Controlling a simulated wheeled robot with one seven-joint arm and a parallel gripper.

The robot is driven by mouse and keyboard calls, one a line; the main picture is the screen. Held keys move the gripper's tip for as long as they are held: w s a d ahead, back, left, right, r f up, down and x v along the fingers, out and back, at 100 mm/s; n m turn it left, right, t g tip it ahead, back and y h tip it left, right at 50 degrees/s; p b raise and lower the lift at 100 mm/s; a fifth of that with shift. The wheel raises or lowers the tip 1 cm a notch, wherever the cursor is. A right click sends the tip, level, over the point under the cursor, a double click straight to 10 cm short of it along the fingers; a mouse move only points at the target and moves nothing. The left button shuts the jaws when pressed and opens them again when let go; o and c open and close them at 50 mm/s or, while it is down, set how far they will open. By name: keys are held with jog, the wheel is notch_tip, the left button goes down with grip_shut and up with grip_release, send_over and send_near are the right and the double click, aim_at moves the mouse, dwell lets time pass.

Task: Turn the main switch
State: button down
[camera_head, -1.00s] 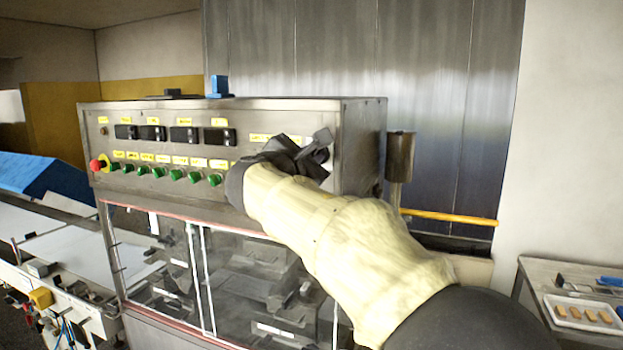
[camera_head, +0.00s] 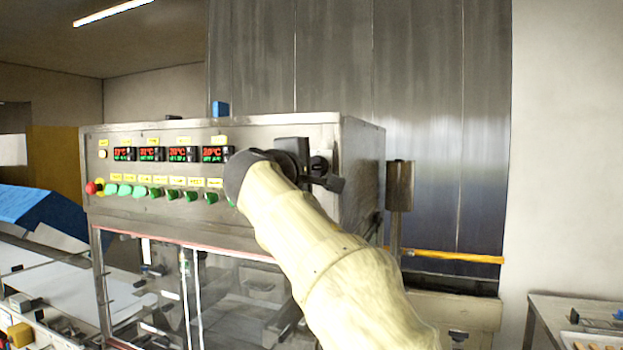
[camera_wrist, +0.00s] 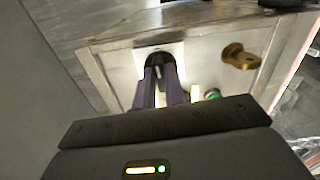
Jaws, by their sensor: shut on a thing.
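The main switch is a black knob (camera_wrist: 158,59) on the metal front panel, seen in the wrist view in front of a bright plate. My gripper (camera_wrist: 161,72) is shut on it, with the two dark fingers at either side of the knob. In the head view my gripper (camera_head: 294,160) is at the upper right of the control cabinet (camera_head: 260,132), and my arm hides the switch there. The temperature displays (camera_head: 183,154) on the cabinet are lit with red and green figures.
A red emergency button (camera_head: 91,188) and a row of green buttons (camera_head: 173,194) lie left of my gripper. A brass-coloured fitting (camera_wrist: 240,57) sticks out beside the switch. A grey post (camera_head: 400,185) and a yellow bar (camera_head: 455,256) stand right of the cabinet.

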jog(key=shift+f+m, duration=0.15)
jog(key=shift+m, duration=0.35)
jog(key=c, duration=1.5)
grip_release()
jog(key=shift+o, duration=0.2)
jog(key=b+v, duration=0.5)
jog(key=v, duration=1.2)
jog(key=shift+s, duration=0.2)
